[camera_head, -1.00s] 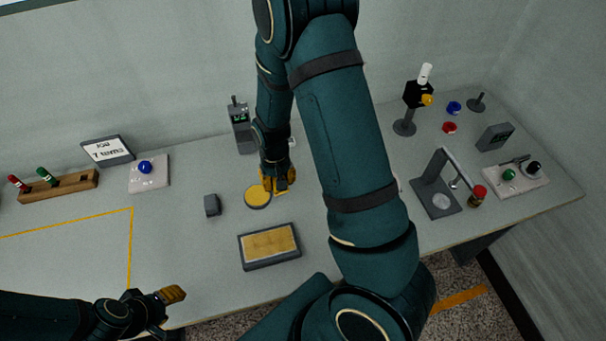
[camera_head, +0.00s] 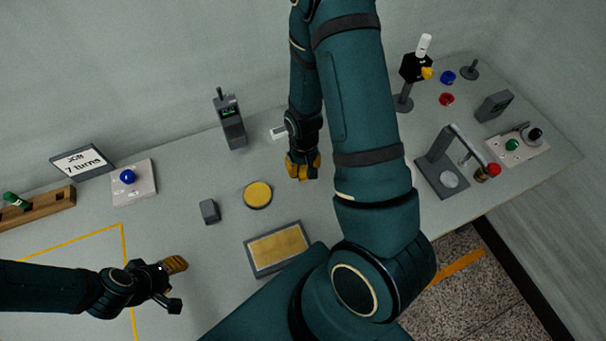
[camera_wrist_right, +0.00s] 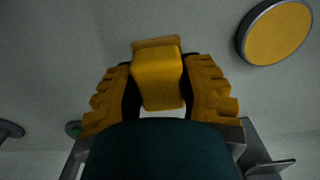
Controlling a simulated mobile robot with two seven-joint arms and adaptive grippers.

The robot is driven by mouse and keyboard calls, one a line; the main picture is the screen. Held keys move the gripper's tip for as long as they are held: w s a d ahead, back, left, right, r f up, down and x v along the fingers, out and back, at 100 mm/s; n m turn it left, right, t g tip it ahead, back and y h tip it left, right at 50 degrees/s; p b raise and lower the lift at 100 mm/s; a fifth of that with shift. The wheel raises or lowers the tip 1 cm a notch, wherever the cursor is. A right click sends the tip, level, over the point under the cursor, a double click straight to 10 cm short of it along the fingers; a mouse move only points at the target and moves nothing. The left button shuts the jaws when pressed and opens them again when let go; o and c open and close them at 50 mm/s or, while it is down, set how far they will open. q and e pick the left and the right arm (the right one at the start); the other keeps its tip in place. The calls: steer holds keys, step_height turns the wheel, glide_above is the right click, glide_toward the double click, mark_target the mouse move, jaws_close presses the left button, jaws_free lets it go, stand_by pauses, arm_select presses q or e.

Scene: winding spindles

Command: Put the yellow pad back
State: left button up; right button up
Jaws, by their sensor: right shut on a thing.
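The yellow pad (camera_wrist_right: 158,78) is a small yellow block between the two ridged orange fingers of my right gripper (camera_wrist_right: 160,92), which is shut on it. In the head view my right gripper (camera_head: 303,168) is over the table, to the right of and slightly behind a round yellow disc with a dark rim (camera_head: 258,195). The pad is largely hidden by the fingers there. The disc also shows at the upper right of the right wrist view (camera_wrist_right: 278,32). My left gripper (camera_head: 176,265) is at the lower left; its finger gap is not clear.
A dark-framed tray with a yellow-tan surface (camera_head: 248,254) lies in front of the disc. A small grey block (camera_head: 209,211) is left of the disc. A grey meter (camera_head: 230,122) stands behind. A grey stand (camera_head: 440,170) is at right. Table between disc and block is clear.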

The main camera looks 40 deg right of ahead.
mark_target(303, 175)
arm_select(q)
steer(key=shift+f, duration=0.2)
arm_select(e)
steer(key=shift+f, duration=2.25)
arm_select(q)
steer(key=shift+f+b, duration=0.15)
steer(key=shift+b, duration=0.2)
arm_select(e)
steer(key=shift+f, duration=0.1)
steer(key=o, duration=1.1)
steer(key=shift+o, duration=0.2)
